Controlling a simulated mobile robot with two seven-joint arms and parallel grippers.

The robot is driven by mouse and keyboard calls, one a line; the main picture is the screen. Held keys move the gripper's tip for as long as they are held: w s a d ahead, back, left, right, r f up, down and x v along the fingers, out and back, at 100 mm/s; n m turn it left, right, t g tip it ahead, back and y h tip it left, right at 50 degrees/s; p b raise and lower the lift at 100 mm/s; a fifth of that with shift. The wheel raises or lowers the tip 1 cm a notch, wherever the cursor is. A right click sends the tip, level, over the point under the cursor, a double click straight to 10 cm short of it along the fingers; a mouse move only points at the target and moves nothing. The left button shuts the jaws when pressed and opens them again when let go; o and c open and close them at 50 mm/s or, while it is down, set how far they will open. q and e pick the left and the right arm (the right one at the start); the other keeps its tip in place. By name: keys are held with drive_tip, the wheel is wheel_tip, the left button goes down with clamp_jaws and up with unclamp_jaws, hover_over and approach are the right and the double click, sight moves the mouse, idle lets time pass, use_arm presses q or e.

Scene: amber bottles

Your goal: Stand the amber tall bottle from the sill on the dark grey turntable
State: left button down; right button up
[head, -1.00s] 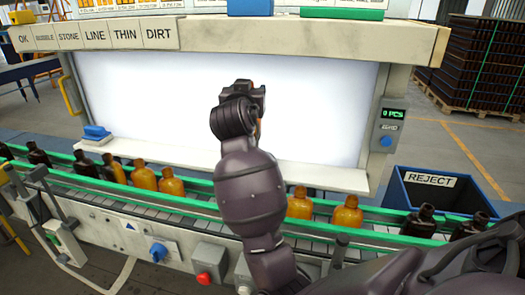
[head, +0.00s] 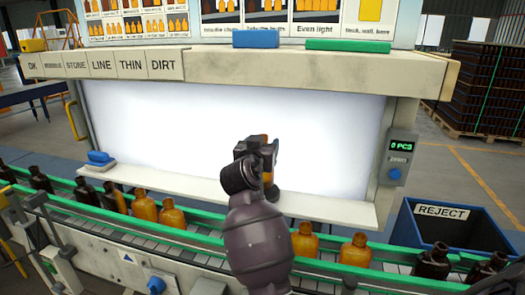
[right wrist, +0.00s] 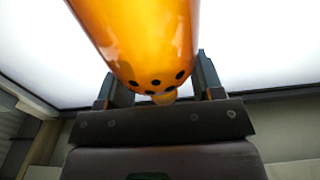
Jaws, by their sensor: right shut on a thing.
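My right gripper (head: 257,148) is shut on an amber bottle (head: 267,178), in front of the bright panel and close above the pale sill (head: 330,206). In the head view my gripper and wrist hide most of the bottle. In the right wrist view the amber bottle (right wrist: 145,40) fills the upper middle, between the two fingers (right wrist: 155,85), with dark dots around its near end. A small dark grey patch shows just below the bottle at the sill; I cannot tell whether it is the turntable. My left gripper is out of view.
A conveyor with green rails (head: 195,232) runs in front of the sill, carrying several amber and dark bottles. A blue block (head: 99,158) sits at the sill's left end. A blue REJECT bin (head: 441,212) stands at the right. The sill right of my gripper looks clear.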

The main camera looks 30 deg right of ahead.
drive_tip(key=shift+f, duration=0.85)
drive_tip(key=o, duration=1.3)
